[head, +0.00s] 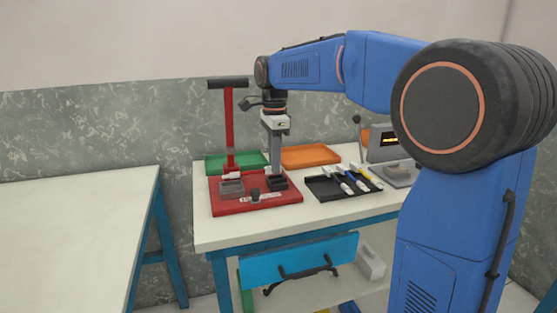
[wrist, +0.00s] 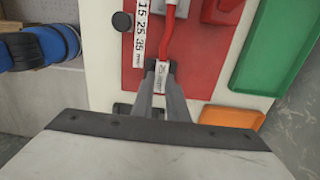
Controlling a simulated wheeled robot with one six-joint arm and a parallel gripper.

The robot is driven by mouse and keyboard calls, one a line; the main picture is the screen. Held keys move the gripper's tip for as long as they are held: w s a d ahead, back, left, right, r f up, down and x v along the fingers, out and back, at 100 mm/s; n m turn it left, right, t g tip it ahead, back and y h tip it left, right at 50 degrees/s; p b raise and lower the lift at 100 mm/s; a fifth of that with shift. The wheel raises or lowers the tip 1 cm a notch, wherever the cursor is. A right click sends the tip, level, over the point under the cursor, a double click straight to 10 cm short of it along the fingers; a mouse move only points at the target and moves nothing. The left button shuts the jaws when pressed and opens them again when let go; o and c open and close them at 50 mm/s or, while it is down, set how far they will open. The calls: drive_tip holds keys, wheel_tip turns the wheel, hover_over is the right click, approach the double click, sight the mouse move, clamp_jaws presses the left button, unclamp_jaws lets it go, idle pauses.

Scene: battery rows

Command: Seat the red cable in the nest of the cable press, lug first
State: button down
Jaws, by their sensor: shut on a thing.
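The cable press has a red base plate (head: 256,205), a red upright post (head: 229,130) with a black handle, and a grey block (head: 231,188) under the post. My gripper (wrist: 160,68) is shut on the red cable at its white label marked 25. In the head view my gripper (head: 277,181) is low over the right side of the red plate, at a dark block. The lug cannot be made out, nor whether it touches the nest.
A white scale strip (wrist: 139,35) and a black knob (wrist: 122,21) are on the plate. A green tray (head: 220,160) and an orange tray (head: 311,155) lie behind. A black tray (head: 322,192) with several cables and a grey device (head: 385,142) stand right. The left table (head: 75,230) is bare.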

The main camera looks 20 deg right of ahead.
drive_tip(key=shift+f, duration=1.35)
